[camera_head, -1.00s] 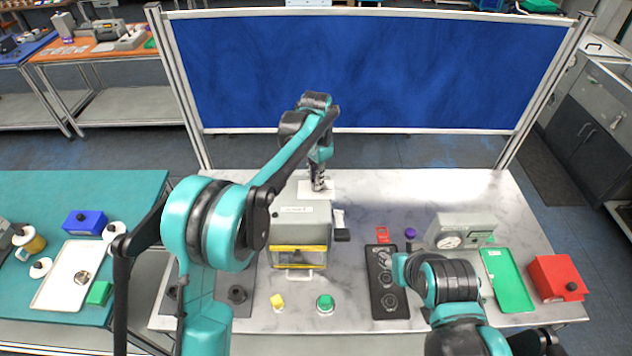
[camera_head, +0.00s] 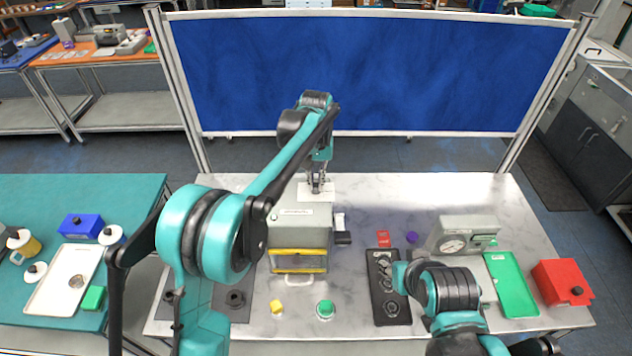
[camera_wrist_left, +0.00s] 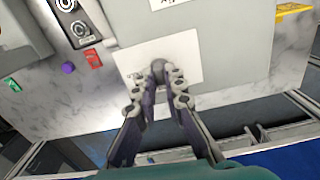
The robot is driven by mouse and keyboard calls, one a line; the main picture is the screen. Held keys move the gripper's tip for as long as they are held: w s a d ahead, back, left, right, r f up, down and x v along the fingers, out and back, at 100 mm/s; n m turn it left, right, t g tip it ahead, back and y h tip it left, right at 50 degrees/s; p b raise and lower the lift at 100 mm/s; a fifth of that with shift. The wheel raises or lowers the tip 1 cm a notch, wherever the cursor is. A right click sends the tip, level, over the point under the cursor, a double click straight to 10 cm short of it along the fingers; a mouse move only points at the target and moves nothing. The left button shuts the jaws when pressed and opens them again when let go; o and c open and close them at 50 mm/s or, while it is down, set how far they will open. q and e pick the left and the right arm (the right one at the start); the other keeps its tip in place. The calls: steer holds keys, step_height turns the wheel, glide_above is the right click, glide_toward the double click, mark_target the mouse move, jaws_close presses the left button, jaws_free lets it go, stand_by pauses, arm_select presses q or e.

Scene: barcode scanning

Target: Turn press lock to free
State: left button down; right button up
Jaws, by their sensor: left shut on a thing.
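The press (camera_head: 300,226) is a grey box with a yellow-edged front window, standing left of the table's middle. Behind it is a white plate (camera_head: 305,191), which shows in the left wrist view (camera_wrist_left: 185,62) with small dark marks. A dark grey round lock knob (camera_wrist_left: 158,68) sits on this plate. My left gripper (camera_head: 318,188) points down behind the press. In the left wrist view its fingers (camera_wrist_left: 160,88) are closed around the knob, which partly hides between the tips. My right arm is at the right front; its fingers do not show.
A black control panel (camera_head: 381,257), a dial gauge unit (camera_head: 462,238), a green tray (camera_head: 512,284) and a red box (camera_head: 562,283) stand to the right. Yellow (camera_head: 276,306) and green (camera_head: 325,308) buttons are in front of the press. A blue screen (camera_head: 370,75) stands behind the table.

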mark_target(316, 183)
arm_select(q)
steer(key=shift+n, duration=0.4)
steer(key=c, duration=1.6)
jaws_free()
step_height(316, 183, up, 12)
